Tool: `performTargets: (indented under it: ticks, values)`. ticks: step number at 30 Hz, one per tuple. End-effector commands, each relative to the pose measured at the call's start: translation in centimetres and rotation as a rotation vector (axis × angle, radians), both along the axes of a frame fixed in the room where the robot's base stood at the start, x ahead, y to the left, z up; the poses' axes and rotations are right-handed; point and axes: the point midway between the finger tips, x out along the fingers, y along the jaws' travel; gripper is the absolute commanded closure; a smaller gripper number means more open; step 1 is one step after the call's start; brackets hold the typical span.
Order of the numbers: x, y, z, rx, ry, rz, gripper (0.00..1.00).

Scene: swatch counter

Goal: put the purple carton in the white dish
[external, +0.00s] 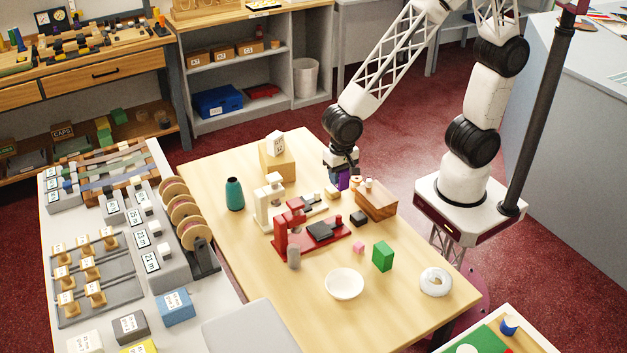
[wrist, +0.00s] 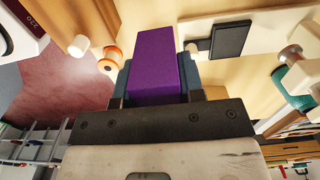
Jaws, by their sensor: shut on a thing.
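The purple carton (wrist: 154,62) is held between the two fingers of my gripper (wrist: 155,85) in the wrist view. It also shows as a small purple patch under my gripper (external: 343,176) in the external view, near the back right of the wooden table. My gripper is shut on it. Whether the carton touches the table is hard to tell. The white dish (external: 344,284) stands at the front of the table, in front of the red device, and looks empty. My gripper is well behind the dish.
A wooden box (external: 376,204), a green block (external: 383,256), a pink cube (external: 358,246) and a white ring (external: 435,281) are on the right. A teal bottle (external: 235,194) stands left.

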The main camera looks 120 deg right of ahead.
Motion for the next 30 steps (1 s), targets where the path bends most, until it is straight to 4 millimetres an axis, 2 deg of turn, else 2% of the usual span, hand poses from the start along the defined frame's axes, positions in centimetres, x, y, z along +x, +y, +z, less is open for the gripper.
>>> performTargets:
  ticks: [19, 23, 30]
  values:
    - [0.6, 0.5, 0.1, 0.000, 0.000, 0.001, 0.93]
    - [1.6, 1.5, 0.2, 0.000, -0.001, 0.003, 0.93]
    - [4.8, 5.1, 0.4, 0.000, -0.001, 0.005, 0.93]
